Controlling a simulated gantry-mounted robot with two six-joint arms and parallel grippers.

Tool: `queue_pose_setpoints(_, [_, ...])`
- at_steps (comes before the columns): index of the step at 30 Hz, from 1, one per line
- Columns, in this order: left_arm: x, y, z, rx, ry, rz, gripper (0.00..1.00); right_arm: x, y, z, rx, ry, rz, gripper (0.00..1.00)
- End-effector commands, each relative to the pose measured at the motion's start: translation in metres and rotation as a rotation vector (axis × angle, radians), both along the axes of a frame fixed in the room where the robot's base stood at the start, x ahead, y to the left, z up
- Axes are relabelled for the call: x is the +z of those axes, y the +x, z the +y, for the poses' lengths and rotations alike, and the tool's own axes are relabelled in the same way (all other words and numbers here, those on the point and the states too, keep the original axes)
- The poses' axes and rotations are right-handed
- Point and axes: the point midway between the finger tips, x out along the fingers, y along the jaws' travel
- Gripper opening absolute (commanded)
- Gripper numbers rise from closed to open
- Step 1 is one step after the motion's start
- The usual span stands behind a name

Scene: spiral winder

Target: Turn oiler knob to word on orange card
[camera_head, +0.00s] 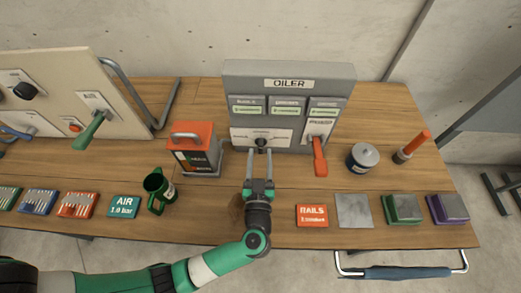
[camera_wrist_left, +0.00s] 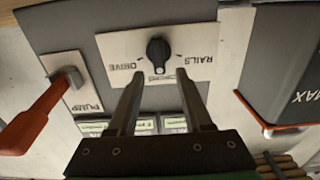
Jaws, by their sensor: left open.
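The grey oiler box (camera_head: 345,85) stands at the back of the bench. Its black knob (camera_head: 262,141) sits on a white plate low on the front. In the left wrist view the knob (camera_wrist_left: 158,48) is between the words DRIVE and RAILS, with a third, unreadable label below it; its pointer direction is unclear. The orange card (camera_head: 312,215) on the bench reads RAILS, with smaller text under it. My left gripper (camera_head: 261,158) is open and empty, its fingertips just short of the knob, seen also in the left wrist view (camera_wrist_left: 160,75). My right gripper is out of view.
The orange pump lever (camera_head: 320,157) hangs right of the knob plate. A red-topped can (camera_head: 194,148) stands left of the box, a green mug (camera_head: 156,188) in front of it. A grey lidded tin (camera_head: 363,157) stands right. A grey plate (camera_head: 354,211) lies beside the card.

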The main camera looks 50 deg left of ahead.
Motion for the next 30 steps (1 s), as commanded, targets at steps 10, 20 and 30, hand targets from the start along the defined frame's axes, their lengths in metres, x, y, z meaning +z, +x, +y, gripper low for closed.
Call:
queue_pose_setpoints(10, [0.0, 0.023, 0.023, -0.001, 0.001, -0.001, 0.5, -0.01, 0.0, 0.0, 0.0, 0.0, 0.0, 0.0])
queue_pose_setpoints(20, [0.001, 0.022, 0.022, -0.001, 0.001, -0.001, 0.19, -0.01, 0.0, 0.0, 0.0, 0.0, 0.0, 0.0])
queue_pose_setpoints(30, [0.0, 0.022, 0.022, -0.001, 0.001, -0.001, 0.0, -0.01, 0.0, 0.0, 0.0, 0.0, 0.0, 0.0])
